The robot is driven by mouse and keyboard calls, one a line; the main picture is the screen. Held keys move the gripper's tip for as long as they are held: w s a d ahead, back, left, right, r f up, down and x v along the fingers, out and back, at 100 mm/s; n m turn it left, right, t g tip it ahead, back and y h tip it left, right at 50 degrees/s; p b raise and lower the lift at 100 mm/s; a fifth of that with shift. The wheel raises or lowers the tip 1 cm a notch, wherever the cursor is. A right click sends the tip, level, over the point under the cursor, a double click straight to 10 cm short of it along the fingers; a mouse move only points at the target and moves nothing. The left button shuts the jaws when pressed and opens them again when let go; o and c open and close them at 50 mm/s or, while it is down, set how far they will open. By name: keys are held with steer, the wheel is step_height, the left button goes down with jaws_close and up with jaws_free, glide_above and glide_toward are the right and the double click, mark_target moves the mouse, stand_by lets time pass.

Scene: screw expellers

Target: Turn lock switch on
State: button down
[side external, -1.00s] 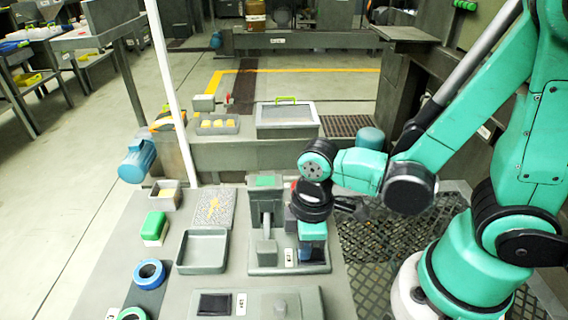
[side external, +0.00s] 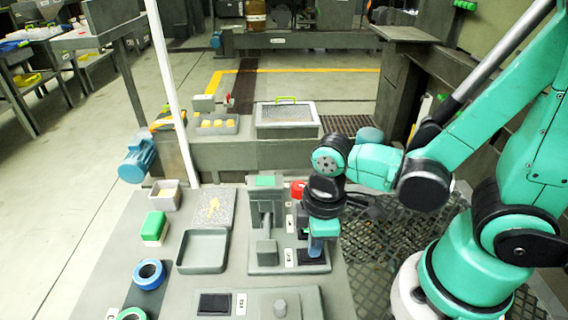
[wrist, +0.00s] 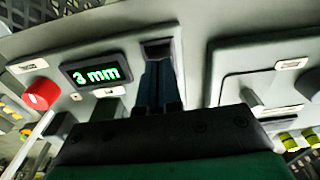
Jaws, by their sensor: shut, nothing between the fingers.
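No switch carries a readable lock label, so I cannot tell for sure which control is the lock switch. A grey knob (side external: 279,307) stands on the low front panel (side external: 258,292). It also shows right of my fingers in the wrist view (wrist: 250,97). My gripper (side external: 314,257) points down over the near right part of the lever panel, its dark fingers together and empty. In the wrist view the fingers (wrist: 158,85) reach towards a dark recessed block (wrist: 157,48); whether they touch it I cannot tell.
A red button (side external: 298,188) and a lever block (side external: 265,215) stand on the same panel. The wrist view shows a display (wrist: 90,75) reading "3 mm". An empty grey tray (side external: 203,267) lies left. Metal grating (side external: 385,255) lies right.

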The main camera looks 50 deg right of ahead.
mark_target(303, 255)
step_height(303, 255, up, 14)
steer(key=w+a, duration=0.1)
stand_by(0.7)
steer(key=shift+w+a+f, duration=0.1)
steer(key=shift+f, duration=0.05)
steer(key=w+d+f+m+t, duration=0.2)
steer(key=w+d+m+t, duration=0.3)
steer(key=d+m+t, duration=0.1)
steer(key=d+m, duration=0.1)
steer(key=m, duration=0.1)
steer(key=shift+f+m+t, duration=0.3)
steer(key=shift+m, duration=0.1)
steer(key=shift+w, duration=0.1)
